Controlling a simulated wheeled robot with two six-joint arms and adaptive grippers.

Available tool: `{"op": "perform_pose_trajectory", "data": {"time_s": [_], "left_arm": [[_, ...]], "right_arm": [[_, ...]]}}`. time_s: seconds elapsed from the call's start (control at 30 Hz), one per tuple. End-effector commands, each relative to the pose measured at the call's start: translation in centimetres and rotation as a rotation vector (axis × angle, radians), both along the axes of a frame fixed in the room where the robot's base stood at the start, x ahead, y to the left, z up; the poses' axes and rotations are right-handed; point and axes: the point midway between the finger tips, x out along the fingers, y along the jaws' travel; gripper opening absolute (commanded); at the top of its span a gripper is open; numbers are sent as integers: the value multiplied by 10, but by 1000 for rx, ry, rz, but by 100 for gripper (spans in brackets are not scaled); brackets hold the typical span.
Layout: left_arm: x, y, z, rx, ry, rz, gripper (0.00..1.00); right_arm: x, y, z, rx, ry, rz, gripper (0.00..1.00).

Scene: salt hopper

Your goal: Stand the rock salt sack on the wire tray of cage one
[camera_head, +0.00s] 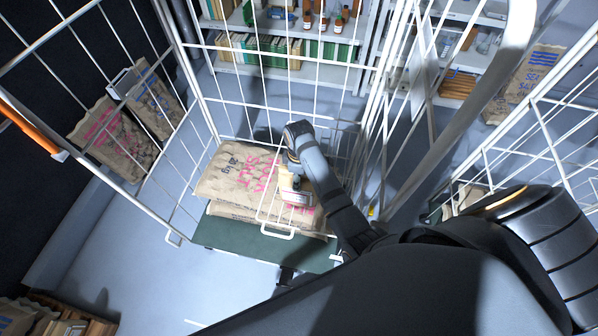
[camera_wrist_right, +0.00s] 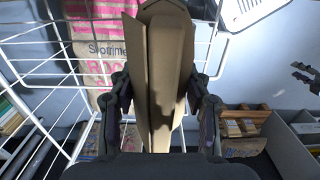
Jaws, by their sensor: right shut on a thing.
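A brown paper sack (camera_head: 232,172) with pink lettering reading SALT lies in the wire cage in the head view. It is on top of another brown sack (camera_head: 232,210), above a dark green base (camera_head: 215,235). My right gripper (camera_head: 293,188) is at the upper sack's right side, partly hidden by its own wrist. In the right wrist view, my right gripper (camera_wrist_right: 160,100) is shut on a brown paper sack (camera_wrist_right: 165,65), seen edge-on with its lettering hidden. Behind it, a sack with pink ROCK lettering (camera_wrist_right: 97,52) shows through wires.
A pink-lettered sack (camera_head: 105,138) and a blue-lettered sack (camera_head: 155,103) lean beyond the cage's left wire panel. Shelves (camera_head: 300,73) with books and bottles stand behind. A sea salt sack (camera_head: 535,82) is at the right.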

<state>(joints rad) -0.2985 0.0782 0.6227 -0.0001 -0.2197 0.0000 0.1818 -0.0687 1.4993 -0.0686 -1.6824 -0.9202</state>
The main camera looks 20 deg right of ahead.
Motion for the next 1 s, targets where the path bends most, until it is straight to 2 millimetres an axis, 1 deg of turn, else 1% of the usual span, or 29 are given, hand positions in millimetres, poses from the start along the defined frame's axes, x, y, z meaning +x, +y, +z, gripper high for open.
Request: {"op": "perform_pose_trajectory", "data": {"time_s": [0.1, 0.37, 0.4, 0.53, 0.87, 0.97, 1.0], "left_arm": [[-6, 0, 0, 0, 10, 1, 40], [-5, 0, 0, 0, 8, 1, 40], [-5, 0, 0, 0, 8, 1, 40], [-4, 0, 0, 0, 6, 0, 40], [-2, 1, 0, 1, 4, -1, 40], [2, 1, 0, 1, -3, 0, 40], [4, 1, 1, 2, -6, 0, 40]], "right_arm": [[2, 0, -1, 0, -6, -1, 0], [2, 0, -2, 0, -6, 0, 0], [0, 0, -5, 0, -1, 0, 52], [0, 0, -4, 0, -1, 0, 70], [1, 0, -2, 1, -2, 0, 71], [9, 0, 9, 0, -6, -2, 71], [15, -1, 17, 0, -6, -4, 71]]}}
